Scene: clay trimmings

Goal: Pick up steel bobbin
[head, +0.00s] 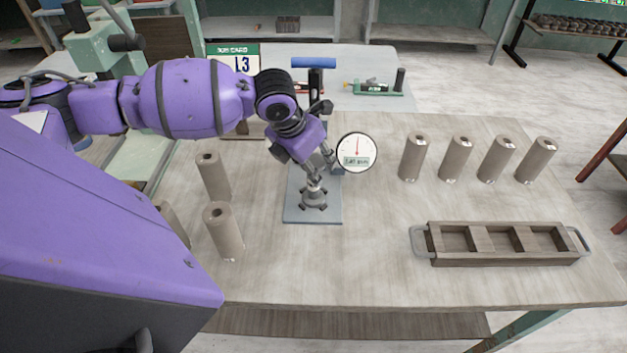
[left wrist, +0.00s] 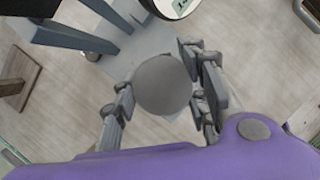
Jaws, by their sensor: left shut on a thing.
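The steel bobbin (head: 314,194) is small and grey, with a wider, notched lower part. It is upright over the grey base plate (head: 296,213) of the gauge stand; I cannot tell whether it touches the plate. My left gripper (head: 316,177) reaches down onto it from above and is shut on it. In the left wrist view, the bobbin's round grey top (left wrist: 163,85) sits between the two fingers of my left gripper (left wrist: 160,98). The fingers partly hide its sides. My right gripper is not in view.
A round dial gauge (head: 356,152) is close right of my gripper. Tall beige cylinders stand left (head: 223,231) and in a row at right (head: 412,158). A wooden tray (head: 505,258) with three compartments and metal handles lies front right. The table's front middle is clear.

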